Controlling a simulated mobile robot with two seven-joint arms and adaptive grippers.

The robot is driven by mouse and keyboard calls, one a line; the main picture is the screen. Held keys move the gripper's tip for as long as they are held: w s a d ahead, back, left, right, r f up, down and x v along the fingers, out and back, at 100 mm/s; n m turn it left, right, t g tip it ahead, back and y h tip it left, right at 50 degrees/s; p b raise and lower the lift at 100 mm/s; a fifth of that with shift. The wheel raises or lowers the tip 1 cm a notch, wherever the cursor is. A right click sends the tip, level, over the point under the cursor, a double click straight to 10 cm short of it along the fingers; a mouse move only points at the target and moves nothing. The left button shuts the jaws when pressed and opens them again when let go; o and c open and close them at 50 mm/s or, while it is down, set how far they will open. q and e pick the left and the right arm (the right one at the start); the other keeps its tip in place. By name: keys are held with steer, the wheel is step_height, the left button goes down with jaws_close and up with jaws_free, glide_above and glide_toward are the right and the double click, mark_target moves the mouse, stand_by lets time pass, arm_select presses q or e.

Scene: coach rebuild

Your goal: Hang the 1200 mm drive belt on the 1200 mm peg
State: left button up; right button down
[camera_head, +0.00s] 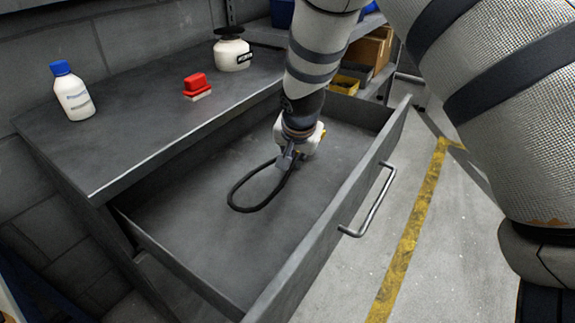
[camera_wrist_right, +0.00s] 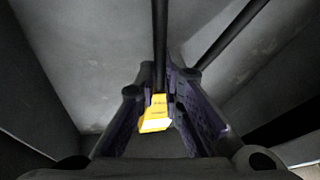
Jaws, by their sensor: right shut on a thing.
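A black drive belt (camera_head: 262,203) forms a loop in the open grey drawer (camera_head: 190,272). My right gripper (camera_head: 288,158) points down into the drawer and is shut on the belt's far end. In the right wrist view, a strand of the belt (camera_wrist_right: 160,45) runs between the fingers of my right gripper (camera_wrist_right: 160,88), with a yellow tag (camera_wrist_right: 155,115) by it. The tag's print is too small to read. I cannot tell whether the loop touches the drawer floor. No peg shows in either view. My left gripper is not in view.
On the grey bench top (camera_head: 130,140) stand a white bottle with a blue cap (camera_head: 72,92), a red-and-white block (camera_head: 197,87) and a white jar (camera_head: 232,50). The drawer's handle (camera_head: 370,203) juts over the floor. Boxes (camera_head: 370,48) stand on a shelf behind.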

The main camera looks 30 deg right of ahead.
mark_target(292, 179)
steer(key=shift+w+d+f, duration=0.3)
steer(key=shift+w+f, duration=0.35)
steer(key=shift+f, duration=0.15)
steer(key=f, duration=0.3)
steer(key=shift+w+d, duration=0.1)
steer(key=shift+w, duration=0.15)
steer(key=c, duration=1.7)
jaws_free()
steer(key=shift+f, duration=0.1)
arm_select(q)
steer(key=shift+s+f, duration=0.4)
